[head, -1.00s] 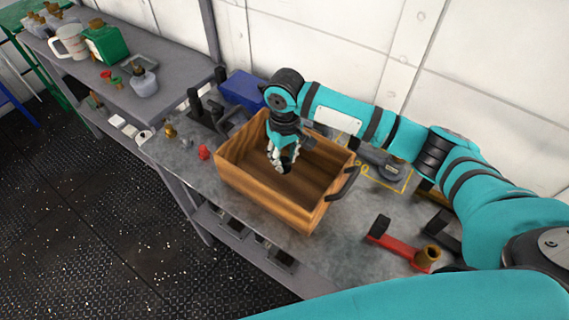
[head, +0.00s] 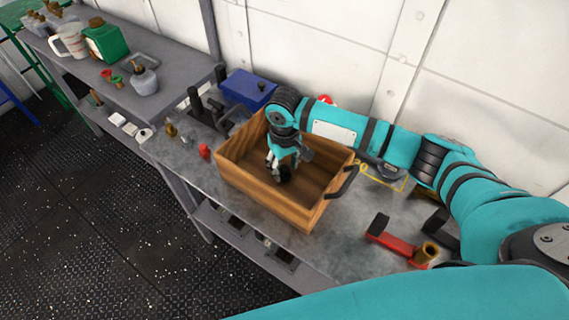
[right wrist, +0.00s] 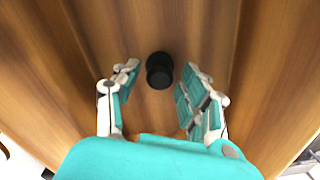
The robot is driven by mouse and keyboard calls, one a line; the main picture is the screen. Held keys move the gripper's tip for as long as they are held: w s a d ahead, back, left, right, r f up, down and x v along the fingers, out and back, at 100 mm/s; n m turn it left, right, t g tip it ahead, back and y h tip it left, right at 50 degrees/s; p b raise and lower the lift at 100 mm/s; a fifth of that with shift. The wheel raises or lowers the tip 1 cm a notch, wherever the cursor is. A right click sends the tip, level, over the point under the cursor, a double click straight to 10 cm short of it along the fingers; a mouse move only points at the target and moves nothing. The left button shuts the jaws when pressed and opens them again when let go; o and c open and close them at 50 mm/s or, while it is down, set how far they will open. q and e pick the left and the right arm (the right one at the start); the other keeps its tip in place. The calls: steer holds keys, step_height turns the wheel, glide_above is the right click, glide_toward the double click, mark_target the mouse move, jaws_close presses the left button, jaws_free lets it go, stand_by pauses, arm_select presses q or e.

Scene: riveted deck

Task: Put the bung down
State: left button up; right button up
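The bung (right wrist: 160,70) is a small black cylinder. It also shows in the head view (head: 284,174), low inside the wooden crate (head: 262,195). In the right wrist view it appears to rest on the crate's wooden floor, just beyond the fingertips. My right gripper (head: 284,163) points down into the crate and is open. Its teal and white fingers stand apart on both sides of the bung in the right wrist view (right wrist: 160,72), with gaps to it. My left gripper is not in view.
The crate with its dark handle (head: 344,182) stands on a grey bench (head: 340,245). A red tool with a brass cup (head: 400,245) lies to its right. A blue box (head: 248,88) is behind, and a red knob (head: 204,151) is at left.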

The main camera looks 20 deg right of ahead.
mark_target(284, 168)
steer(key=shift+r, duration=0.5)
step_height(284, 168, up, 12)
steer(key=shift+b, duration=1.2)
steer(key=shift+f, duration=0.1)
